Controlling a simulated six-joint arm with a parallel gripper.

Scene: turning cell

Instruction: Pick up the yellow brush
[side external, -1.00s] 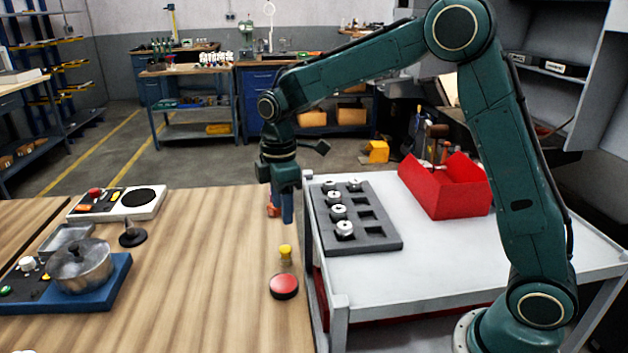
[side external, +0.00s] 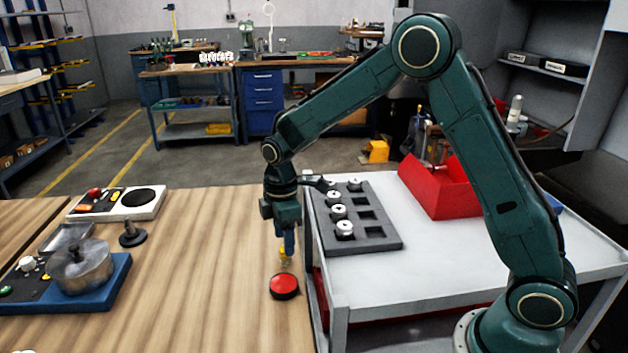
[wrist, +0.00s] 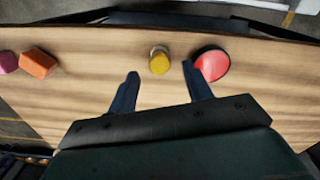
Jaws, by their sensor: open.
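The yellow brush (side external: 285,257) is a small yellow piece on the wooden table near its right edge, partly hidden by my gripper in the side view. In the wrist view the brush (wrist: 159,62) shows a round yellow top with a paler part behind it. My gripper (side external: 289,246) points down, low over the table at the brush. In the wrist view my gripper (wrist: 160,71) has its two dark fingers apart with nothing held. The brush lies in line with the gap, about at the fingertips. Whether a finger touches it I cannot tell.
A red round button (wrist: 212,65) sits right of the brush, close to the right fingertip. An orange block (wrist: 38,63) and a pink block (wrist: 8,61) lie to the left. A grey tray (side external: 383,240) stands on the adjacent cart.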

